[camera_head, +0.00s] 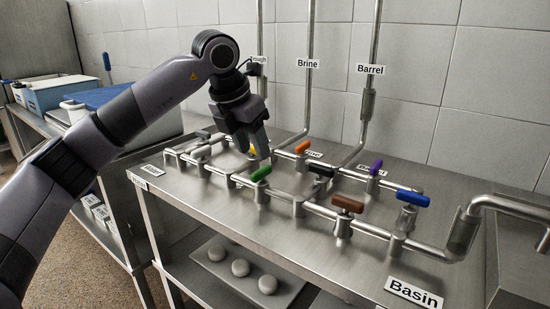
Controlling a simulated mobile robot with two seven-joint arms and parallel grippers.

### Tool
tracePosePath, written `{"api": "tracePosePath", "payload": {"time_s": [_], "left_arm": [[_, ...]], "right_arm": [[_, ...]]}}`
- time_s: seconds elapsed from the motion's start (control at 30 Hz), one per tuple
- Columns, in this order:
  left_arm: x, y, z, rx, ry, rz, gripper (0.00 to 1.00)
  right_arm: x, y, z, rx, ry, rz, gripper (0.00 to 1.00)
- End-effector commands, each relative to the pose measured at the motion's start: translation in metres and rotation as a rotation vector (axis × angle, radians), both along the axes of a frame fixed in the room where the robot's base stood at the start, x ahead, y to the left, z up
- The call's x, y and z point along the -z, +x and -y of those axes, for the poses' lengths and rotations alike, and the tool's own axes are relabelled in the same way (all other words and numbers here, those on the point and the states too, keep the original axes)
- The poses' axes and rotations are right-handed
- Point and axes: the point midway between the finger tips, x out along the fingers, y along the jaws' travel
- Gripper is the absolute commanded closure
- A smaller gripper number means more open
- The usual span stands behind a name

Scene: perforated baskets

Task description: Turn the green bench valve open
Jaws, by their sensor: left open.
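The green valve handle (261,174) sits on the front pipe run of the steel bench (250,222), left of the brown handle. It lies roughly along the pipe, tilted a little up to the right in the picture. My left gripper (258,152) comes in from the left and points down just above and behind the green handle. It is open, with nothing between its fingers. I cannot tell whether a fingertip touches the handle. The gripper partly hides a yellow handle (252,150) behind it. My right gripper is not in view.
Close by are a black handle (321,171), an orange one (302,147), a brown one (347,204), a purple one (376,167) and a blue one (412,198). Vertical pipes rise at the back. A "Basin" sign (413,293) is on the front edge. Round white things lie on a tray below.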

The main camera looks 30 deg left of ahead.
Motion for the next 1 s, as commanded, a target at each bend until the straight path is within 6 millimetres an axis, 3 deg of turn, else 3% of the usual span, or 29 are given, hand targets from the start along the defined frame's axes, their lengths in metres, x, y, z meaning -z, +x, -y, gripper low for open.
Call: {"api": "tracePosePath", "payload": {"time_s": [0.17,0.6,0.97,1.0], "left_arm": [[0.002,0.001,-0.006,-0.019,0.016,0.0,0.56],[0.057,0.023,-0.003,-0.015,0.015,0.0,0.56],[0.063,0.026,-0.003,-0.013,0.014,0.002,0.56],[0.063,0.026,-0.003,-0.013,0.014,0.002,0.66]], "right_arm": [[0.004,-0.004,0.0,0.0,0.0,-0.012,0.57],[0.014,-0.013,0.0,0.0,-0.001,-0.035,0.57],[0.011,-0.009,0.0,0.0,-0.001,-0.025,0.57],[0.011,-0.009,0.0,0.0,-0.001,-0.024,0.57]]}}
